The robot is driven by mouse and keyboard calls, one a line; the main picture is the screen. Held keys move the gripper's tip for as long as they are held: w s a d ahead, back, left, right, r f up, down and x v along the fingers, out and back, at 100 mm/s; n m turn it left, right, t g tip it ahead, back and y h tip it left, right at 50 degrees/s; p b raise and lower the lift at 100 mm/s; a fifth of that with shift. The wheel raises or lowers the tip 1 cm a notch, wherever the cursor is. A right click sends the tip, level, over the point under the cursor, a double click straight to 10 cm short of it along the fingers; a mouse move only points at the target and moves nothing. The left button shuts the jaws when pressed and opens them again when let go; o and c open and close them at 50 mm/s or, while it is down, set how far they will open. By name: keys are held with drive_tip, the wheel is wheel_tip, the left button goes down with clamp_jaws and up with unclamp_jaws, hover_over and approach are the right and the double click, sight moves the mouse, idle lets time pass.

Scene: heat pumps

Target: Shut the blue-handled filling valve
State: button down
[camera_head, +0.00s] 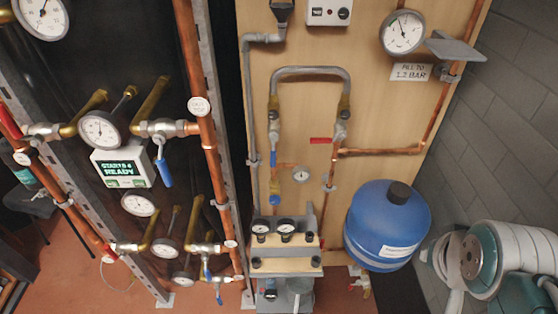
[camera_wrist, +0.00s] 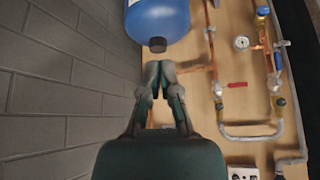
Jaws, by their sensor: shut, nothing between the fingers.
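The blue-handled filling valve (camera_head: 273,158) sits on the left leg of the grey hose loop on the wooden board. Its lever points down, in line with the vertical pipe. It also shows at the right of the wrist view (camera_wrist: 277,62), which looks upside down. My gripper (camera_wrist: 159,66) has its fingertips together and empty, in front of the board near the blue tank (camera_wrist: 160,20), well to the side of the valve. In the head view my arm is at the lower right, and the fingertips cannot be made out.
A red lever (camera_head: 321,140) sticks out sideways on the loop's right leg. A blue tank (camera_head: 387,225) stands between my arm and the loop. A pressure gauge (camera_head: 403,32) hangs above a "FILL TO 1.2 BAR" sign (camera_head: 411,72). Other blue levers (camera_head: 164,172) are on the left frame.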

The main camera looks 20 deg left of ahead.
sight(273, 151)
drive_tip(key=w+a+f+m+t+y, duration=0.1)
drive_tip(key=w+a+f+m+t, duration=0.15)
drive_tip(key=w, duration=0.75)
drive_tip(key=w+a+f+m+t+y, duration=0.1)
drive_tip(key=w+a+f+m+t, duration=0.15)
drive_tip(key=w, duration=0.65)
drive_tip(key=a+f+m+y, duration=0.1)
drive_tip(key=a+f+y, duration=0.3)
drive_tip(key=a+y, duration=0.2)
drive_tip(key=w+a+f+m+y, duration=0.1)
drive_tip(key=a+f+m+y, duration=0.1)
drive_tip(key=a+y, duration=0.4)
drive_tip(key=shift+w+a+f, duration=0.25)
drive_tip(key=shift+a+f, duration=0.6)
drive_tip(key=shift+f, duration=0.05)
drive_tip(key=s+a+x, duration=0.1)
drive_tip(key=s+x, duration=0.1)
drive_tip(key=x, duration=1.1)
drive_tip(key=shift+a+r, duration=0.25)
drive_tip(key=shift+r, duration=0.1)
